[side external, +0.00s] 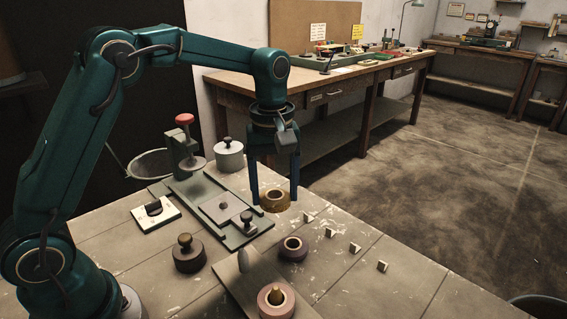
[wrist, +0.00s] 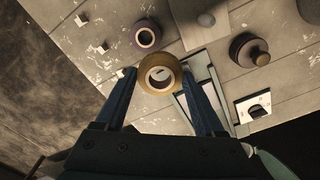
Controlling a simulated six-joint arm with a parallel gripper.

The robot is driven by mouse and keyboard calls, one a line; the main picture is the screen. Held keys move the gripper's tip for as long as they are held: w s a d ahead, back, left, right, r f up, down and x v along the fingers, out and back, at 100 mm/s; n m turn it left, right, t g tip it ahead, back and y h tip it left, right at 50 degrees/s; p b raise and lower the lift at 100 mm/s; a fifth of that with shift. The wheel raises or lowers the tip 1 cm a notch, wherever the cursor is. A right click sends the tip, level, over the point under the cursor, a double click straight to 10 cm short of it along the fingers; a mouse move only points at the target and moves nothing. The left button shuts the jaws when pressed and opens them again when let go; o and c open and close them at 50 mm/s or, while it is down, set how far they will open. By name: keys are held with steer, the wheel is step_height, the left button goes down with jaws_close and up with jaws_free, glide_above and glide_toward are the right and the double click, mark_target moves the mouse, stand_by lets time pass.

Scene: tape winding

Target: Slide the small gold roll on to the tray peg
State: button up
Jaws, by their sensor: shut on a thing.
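My gripper (side external: 274,200) is shut on the small gold roll (side external: 275,204), with one finger on each side of it. The roll is held upright above the table, apart from it, right of the grey fixture. In the wrist view the gold roll (wrist: 160,75) sits between the fingertips, its hole showing. A pinkish roll (side external: 265,303) sits around a tan peg on the tray.
A purple roll (side external: 292,252) stands on the table between my gripper and the tray. The grey fixture (side external: 250,229) lies left of the gripper. A dark knobbed weight (side external: 189,258) stands left of the tray. Several small blocks (side external: 355,248) line the right side.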

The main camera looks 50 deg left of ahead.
mark_target(223, 202)
steer(key=a+n, duration=0.1)
steer(key=a, duration=0.4)
steer(key=s+a+f+n, duration=0.1)
steer(key=a+n, duration=0.1)
steer(key=a, duration=0.3)
steer(key=s+a+f+n, duration=0.1)
steer(key=a+n, duration=0.1)
steer(key=a, duration=0.3)
steer(key=shift+s+f, duration=0.1)
steer(key=shift+s, duration=0.05)
steer(key=shift+f+n, duration=0.15)
steer(key=shift+n, duration=0.15)
steer(key=shift+f, duration=1.75)
step_height(223, 202, up, 5)
steer(key=shift+f, duration=0.1)
step_height(223, 202, down, 6)
steer(key=shift+f, duration=0.25)
steer(key=o, duration=1.3)
